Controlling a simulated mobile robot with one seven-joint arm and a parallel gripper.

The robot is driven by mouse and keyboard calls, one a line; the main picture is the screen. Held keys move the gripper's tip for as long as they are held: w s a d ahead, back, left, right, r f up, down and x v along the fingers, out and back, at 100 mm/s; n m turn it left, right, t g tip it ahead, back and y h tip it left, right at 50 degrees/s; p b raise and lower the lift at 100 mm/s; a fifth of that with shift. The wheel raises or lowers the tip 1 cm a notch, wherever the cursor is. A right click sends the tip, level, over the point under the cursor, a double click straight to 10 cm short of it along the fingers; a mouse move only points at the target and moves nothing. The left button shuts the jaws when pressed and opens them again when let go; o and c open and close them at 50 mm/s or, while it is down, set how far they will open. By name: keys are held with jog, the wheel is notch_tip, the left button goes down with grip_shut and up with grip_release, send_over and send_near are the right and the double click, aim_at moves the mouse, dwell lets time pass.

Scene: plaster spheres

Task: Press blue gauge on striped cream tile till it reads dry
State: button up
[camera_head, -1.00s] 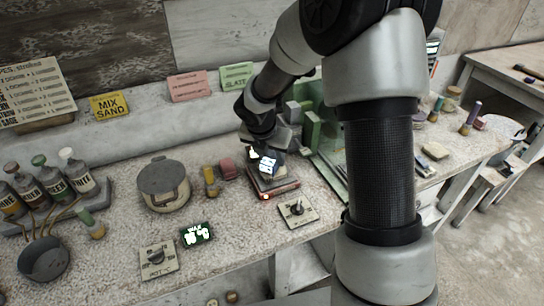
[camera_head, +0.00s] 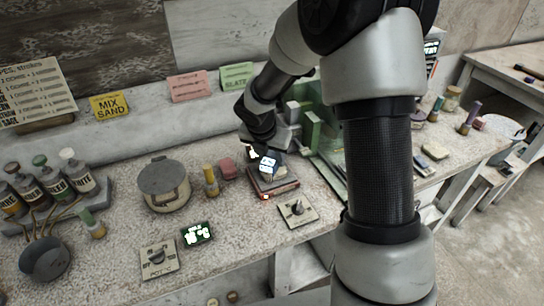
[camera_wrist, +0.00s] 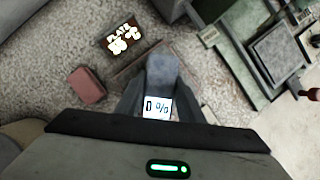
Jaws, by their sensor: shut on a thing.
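My gripper (camera_head: 264,148) is shut on the blue gauge (camera_head: 268,167) and holds it over a low, brownish slab-like stack (camera_head: 285,187) on the bench. In the wrist view, the gauge (camera_wrist: 161,75) stands between my two fingers (camera_wrist: 158,98), and its lit white face appears to read "0 %". A brown flat edge shows beneath it there. I cannot make out cream or stripes on it, or whether the gauge's lower end touches it, as the gauge and fingers cover the spot.
A lit dark display (camera_wrist: 124,40) and a reddish block (camera_wrist: 88,85) lie close by. A lidded pot (camera_head: 164,184), a yellow-based bottle (camera_head: 210,181), knob plates (camera_head: 298,210) and a green display (camera_head: 196,234) surround the stack. Green stands (camera_head: 312,130) rise behind right.

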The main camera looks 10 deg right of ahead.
jog(key=shift+r+p, duration=3.5)
jog(key=shift+p, duration=0.1)
